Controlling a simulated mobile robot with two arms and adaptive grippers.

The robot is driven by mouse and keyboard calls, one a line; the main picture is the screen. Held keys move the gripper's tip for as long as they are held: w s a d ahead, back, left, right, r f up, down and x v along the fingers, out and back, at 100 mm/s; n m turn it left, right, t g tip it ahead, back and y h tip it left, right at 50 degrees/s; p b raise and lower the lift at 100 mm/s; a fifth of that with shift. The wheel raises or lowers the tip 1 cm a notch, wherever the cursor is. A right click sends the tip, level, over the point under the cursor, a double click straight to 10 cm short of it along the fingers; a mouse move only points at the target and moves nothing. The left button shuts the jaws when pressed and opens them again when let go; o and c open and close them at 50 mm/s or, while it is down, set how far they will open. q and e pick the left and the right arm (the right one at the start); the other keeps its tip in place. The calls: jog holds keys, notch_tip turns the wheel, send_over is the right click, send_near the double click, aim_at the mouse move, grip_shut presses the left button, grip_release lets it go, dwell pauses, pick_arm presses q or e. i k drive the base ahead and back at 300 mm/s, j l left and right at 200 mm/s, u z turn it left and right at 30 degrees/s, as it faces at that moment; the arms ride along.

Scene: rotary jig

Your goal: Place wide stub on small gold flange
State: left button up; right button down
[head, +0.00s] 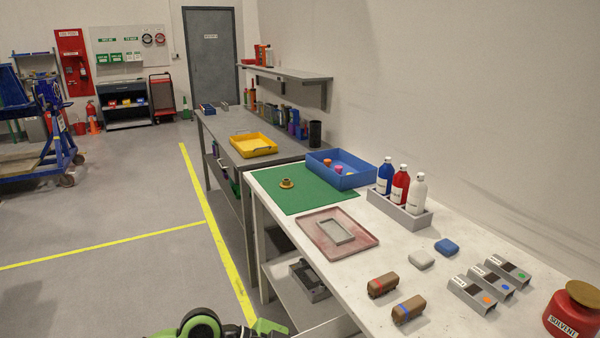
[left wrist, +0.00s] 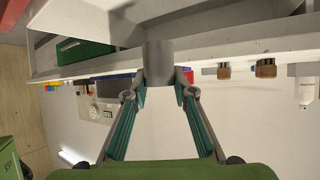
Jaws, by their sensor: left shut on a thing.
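The small gold flange (head: 287,183) lies flat on the green mat (head: 310,198) at the far part of the white table, with its raised collar upward. My left gripper (left wrist: 160,92) is shut on a grey cylinder, the wide stub (left wrist: 159,62), at its fingertips in the left wrist view. The fingers partly hide the stub's sides. In the head view only green and black parts of my arm show at the bottom edge; the left fingers and the stub are out of that picture. My right gripper is in neither view.
A blue bin (head: 342,178) with small coloured parts stands beside the mat. A reddish tray (head: 310,238) with a grey frame lies nearer. Bottles in a grey rack (head: 402,212), brown blocks (head: 382,285), labelled grey holders (head: 472,294) and a red solvent can (head: 573,315) occupy the table.

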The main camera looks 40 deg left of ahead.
aim_at(286, 179)
jog(key=i+j+z, duration=0.1)
jog(key=j, duration=1.05)
jog(key=j+z, duration=0.1)
jog(key=j, duration=1.1)
jog(key=i, duration=0.05)
